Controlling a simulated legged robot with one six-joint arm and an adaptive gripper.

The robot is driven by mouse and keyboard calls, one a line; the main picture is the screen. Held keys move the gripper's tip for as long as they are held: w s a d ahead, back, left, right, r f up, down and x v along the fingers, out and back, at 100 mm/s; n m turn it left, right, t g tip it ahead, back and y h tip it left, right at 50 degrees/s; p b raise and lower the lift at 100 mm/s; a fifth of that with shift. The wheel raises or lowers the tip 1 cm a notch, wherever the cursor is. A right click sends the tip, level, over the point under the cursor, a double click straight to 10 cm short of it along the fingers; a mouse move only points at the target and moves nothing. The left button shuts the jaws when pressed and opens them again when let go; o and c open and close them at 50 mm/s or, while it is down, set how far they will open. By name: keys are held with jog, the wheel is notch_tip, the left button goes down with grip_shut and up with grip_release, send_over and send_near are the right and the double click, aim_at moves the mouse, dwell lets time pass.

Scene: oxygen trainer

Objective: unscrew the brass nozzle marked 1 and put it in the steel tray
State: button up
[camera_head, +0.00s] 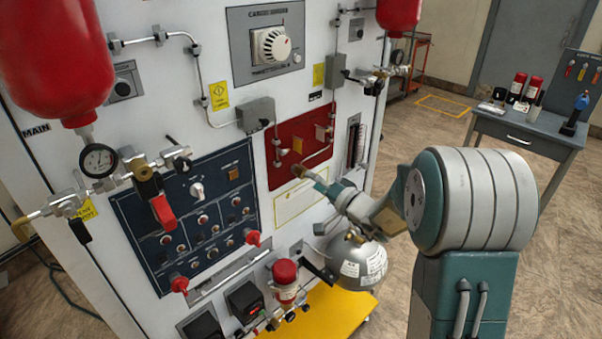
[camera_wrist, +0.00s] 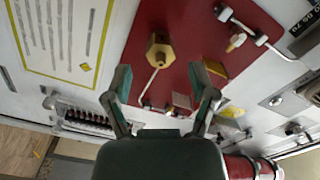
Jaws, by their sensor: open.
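A brass nozzle (camera_wrist: 159,51) with a hexagonal body and a dark hole in its end stands on the red panel (camera_wrist: 135,75) in the wrist view. In the head view the nozzle (camera_head: 299,171) sticks out from the lower part of the red panel (camera_head: 287,140). No number can be read on it. My gripper (camera_wrist: 165,82) is open and empty. Its fingers are spread, with the nozzle ahead of the gap and apart from both. In the head view my gripper (camera_head: 330,187) is just right of the nozzle. I cannot make out the steel tray.
Brass blocks (camera_wrist: 214,67) sit on the panel near my right finger. A thin pipe and fittings (camera_wrist: 237,40) run along it. A grey round tank (camera_head: 362,262) hangs below my arm. A grey table (camera_head: 530,137) with red bottles stands at the far right, with open floor before it.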

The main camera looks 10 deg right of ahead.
jog(key=shift+m, duration=1.2)
jog(key=shift+m, duration=1.7)
jog(key=m, duration=0.3)
jog(key=shift+r+m, duration=0.1)
jog(key=shift+m, duration=0.2)
jog(key=m, duration=0.3)
